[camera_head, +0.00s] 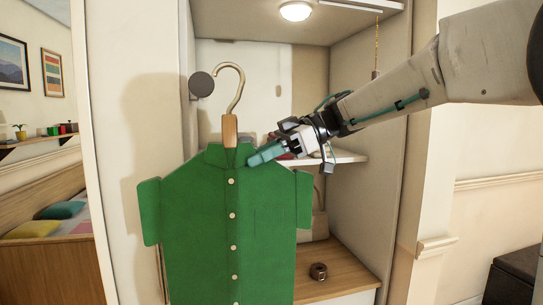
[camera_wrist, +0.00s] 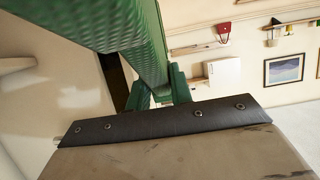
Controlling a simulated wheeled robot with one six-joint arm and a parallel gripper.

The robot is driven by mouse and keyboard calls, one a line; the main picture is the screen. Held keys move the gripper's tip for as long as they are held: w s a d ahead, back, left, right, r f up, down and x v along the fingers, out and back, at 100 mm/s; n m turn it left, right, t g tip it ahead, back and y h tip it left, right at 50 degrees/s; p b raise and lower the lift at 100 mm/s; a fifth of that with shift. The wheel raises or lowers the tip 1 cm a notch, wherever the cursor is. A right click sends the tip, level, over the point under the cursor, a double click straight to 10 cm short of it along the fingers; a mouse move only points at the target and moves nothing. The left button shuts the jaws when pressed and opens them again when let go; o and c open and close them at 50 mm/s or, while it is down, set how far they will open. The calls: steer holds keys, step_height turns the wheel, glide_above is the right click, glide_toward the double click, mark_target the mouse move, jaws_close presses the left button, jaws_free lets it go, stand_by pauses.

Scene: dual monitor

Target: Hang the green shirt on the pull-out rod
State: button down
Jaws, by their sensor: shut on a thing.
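The green shirt (camera_head: 225,225) hangs upright on a hanger in front of the open closet. The hanger has a wooden neck (camera_head: 230,130) and a curved metal hook (camera_head: 236,85) that rises above the collar. My gripper (camera_head: 266,153) reaches in from the right and is shut at the shirt's right shoulder, near the collar; the exact grip is hidden. A dark round knob (camera_head: 201,84), perhaps the end of the pull-out rod, is just left of the hook. I cannot tell their depth gap. In the wrist view, the green shirt (camera_wrist: 145,35) fills the upper middle.
The closet has a side wall (camera_head: 375,200), a middle shelf (camera_head: 345,157) and a wooden bottom (camera_head: 340,277) with a brown rolled item (camera_head: 318,271). A pull cord (camera_head: 376,50) hangs at upper right. A white panel (camera_head: 130,130) stands to the left.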

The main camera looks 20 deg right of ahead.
mark_target(235, 168)
steer(key=shift+w+a, duration=0.1)
steer(key=shift+a, duration=2.35)
steer(key=shift+f, duration=1.05)
steer(key=c, duration=1.2)
jaws_free()
steer(key=shift+o, duration=0.2)
